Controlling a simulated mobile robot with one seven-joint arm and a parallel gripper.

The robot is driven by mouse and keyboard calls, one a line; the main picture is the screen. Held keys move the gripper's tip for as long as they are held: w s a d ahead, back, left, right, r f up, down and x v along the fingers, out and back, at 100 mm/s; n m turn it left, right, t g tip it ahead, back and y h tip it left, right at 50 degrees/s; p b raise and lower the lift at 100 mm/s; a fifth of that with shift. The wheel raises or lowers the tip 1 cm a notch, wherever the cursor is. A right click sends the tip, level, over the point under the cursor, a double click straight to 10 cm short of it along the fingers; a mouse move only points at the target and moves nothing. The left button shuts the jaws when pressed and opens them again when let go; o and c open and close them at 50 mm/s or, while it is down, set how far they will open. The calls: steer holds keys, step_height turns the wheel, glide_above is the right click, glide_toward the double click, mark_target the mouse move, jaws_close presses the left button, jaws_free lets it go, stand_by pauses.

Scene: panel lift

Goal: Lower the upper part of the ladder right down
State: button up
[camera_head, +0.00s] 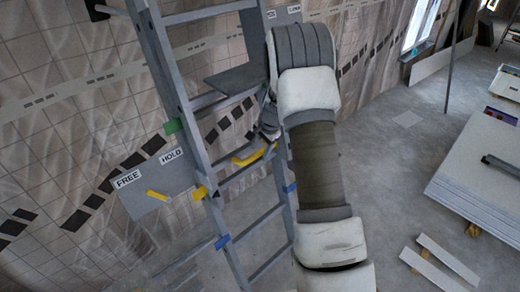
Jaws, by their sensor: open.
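The grey metal ladder (187,105) stands at left centre, leaning in the picture, with several rungs. Its rails carry green, yellow and blue markers. A yellow bar (250,157) lies along a rung between the rails. My gripper (268,128) is at the ladder's right rail, just above the right end of this bar. It is open; its fingers are small, dark and partly hidden by my arm, and I cannot tell whether they touch anything. A yellow lever (157,195) on a grey plate (143,206) sits left of the ladder, below the labels FREE and HOLD.
A tiled wall (60,120) runs behind the ladder. A stack of pale panels (480,180) lies at right, with two light strips (440,262) on the floor in front. The grey floor (410,130) between my arm and the panels is clear.

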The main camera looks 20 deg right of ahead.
steer(key=shift+f, duration=0.25)
jaws_close()
steer(key=shift+w+r, duration=0.1)
steer(key=shift+w, duration=0.05)
stand_by(1.2)
